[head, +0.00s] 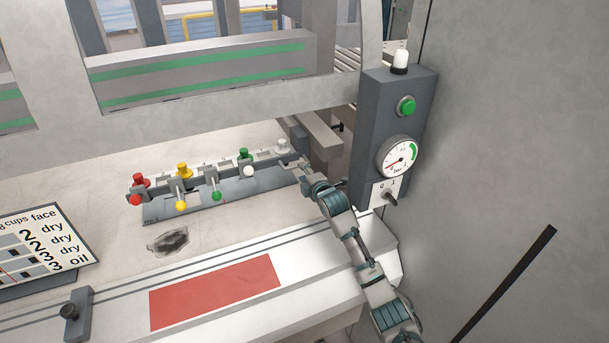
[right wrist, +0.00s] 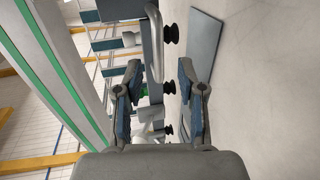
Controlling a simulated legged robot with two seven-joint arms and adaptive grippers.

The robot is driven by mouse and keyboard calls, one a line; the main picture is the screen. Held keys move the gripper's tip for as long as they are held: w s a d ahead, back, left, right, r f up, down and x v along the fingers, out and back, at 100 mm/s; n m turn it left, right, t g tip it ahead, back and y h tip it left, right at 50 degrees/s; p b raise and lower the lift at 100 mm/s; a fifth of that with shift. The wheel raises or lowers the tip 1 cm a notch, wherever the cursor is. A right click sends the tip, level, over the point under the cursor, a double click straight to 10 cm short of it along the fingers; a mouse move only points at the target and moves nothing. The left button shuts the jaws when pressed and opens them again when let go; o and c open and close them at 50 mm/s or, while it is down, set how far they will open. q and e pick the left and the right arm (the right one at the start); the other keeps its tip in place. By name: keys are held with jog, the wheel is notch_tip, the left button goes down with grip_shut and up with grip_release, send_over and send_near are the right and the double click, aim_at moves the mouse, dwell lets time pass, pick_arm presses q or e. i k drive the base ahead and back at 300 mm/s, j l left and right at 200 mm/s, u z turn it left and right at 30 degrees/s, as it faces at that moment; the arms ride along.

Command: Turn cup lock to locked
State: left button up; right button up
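My right gripper (head: 300,166) reaches in at the right end of a row of coloured knobs. In the right wrist view its two fingers (right wrist: 160,88) stand apart with no object clearly clamped between them. The row shows red (head: 140,181), yellow (head: 183,171) and green (head: 244,155) knobs and a white knob (head: 281,147) beside the gripper. On the dark control box is a plate with a small rotary or toggle switch (head: 389,197). No part is clearly labelled as the cup lock. My left gripper is out of view.
The dark control box (head: 369,125) carries a green button (head: 406,106) and a round gauge (head: 399,157). A red rectangle (head: 214,291) marks the front ledge. A sign (head: 42,238) stands at left. Black suction cups (right wrist: 172,33) show close past the fingers in the right wrist view.

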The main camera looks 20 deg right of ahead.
aim_at(387, 193)
jog(key=k, duration=1.5)
